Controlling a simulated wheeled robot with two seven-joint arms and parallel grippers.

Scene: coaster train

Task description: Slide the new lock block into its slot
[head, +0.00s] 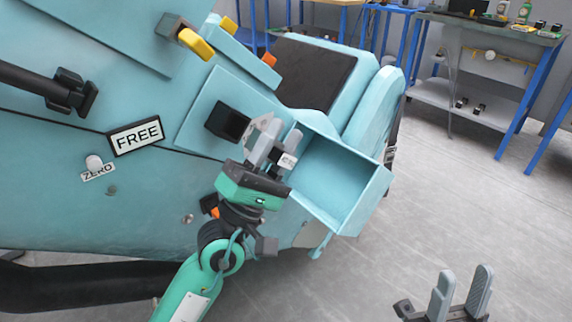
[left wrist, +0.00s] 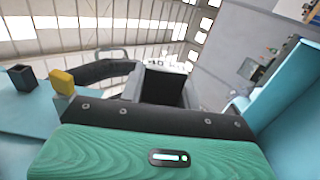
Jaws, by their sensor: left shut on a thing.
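The left wrist view shows a dark grey block (left wrist: 158,85) between the fingers. A black square slot (head: 227,121) is in a pale teal panel (head: 200,136), just left of the left gripper's fingers. I cannot tell whether the held block touches the panel. My right gripper (head: 460,292) is at the bottom right, open and empty, with its fingers apart.
An open teal bin (head: 375,192) juts out right of the left gripper and looks empty. A FREE sign (head: 135,135) and a ZERO label (head: 98,173) are on the teal machine. A yellow block (head: 195,43) sticks out above. Open floor and a workbench (head: 490,28) are at right.

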